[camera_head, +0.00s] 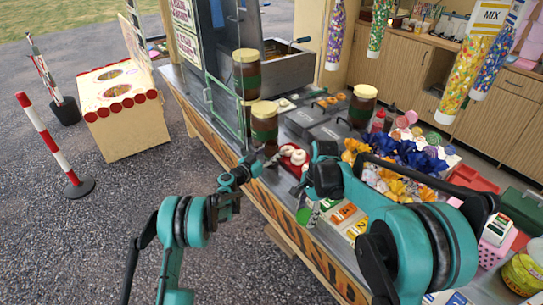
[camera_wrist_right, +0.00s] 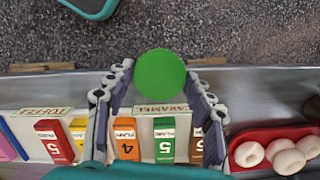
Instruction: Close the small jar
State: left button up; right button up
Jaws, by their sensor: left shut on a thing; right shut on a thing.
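A green round lid (camera_wrist_right: 160,76) sits between the two fingers of my right gripper (camera_wrist_right: 162,92), which is shut on it. In the head view the green lid (camera_head: 303,215) shows below my right wrist, over the counter's front edge. My left gripper (camera_head: 266,160) is at the front edge of the counter, just below a brown jar with a cream top and green band (camera_head: 264,128). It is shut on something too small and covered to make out. I cannot clearly pick out the small jar.
Two more brown jars (camera_head: 246,72) (camera_head: 362,107) stand on the counter. A red tray (camera_wrist_right: 240,163) with white round sweets lies beside my right gripper. Price boxes (camera_wrist_right: 164,140) line the front. Blue and orange wrapped sweets (camera_head: 400,150) lie farther right.

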aim_at(268, 146)
pick_arm(q)
jog(key=shift+r, duration=0.1)
jog(key=shift+r+p, duration=0.35)
jog(key=shift+r, duration=0.25)
pick_arm(e)
jog(key=shift+r, duration=0.3)
pick_arm(q)
notch_tip(268, 146, up, 3)
jog(key=shift+f+p, duration=0.1)
jog(key=shift+p, duration=0.55)
pick_arm(e)
jog(key=shift+r, duration=0.65)
notch_tip(268, 146, up, 3)
jog(key=p, duration=0.3)
jog(key=shift+r, duration=0.1)
pick_arm(q)
jog(key=s+d+r, duration=0.6)
jog(key=s, duration=0.3)
jog(key=shift+s+d+r, duration=0.2)
jog(key=shift+s+r, duration=0.2)
jog(key=o, duration=0.6)
jog(key=shift+c, duration=0.2)
grip_shut()
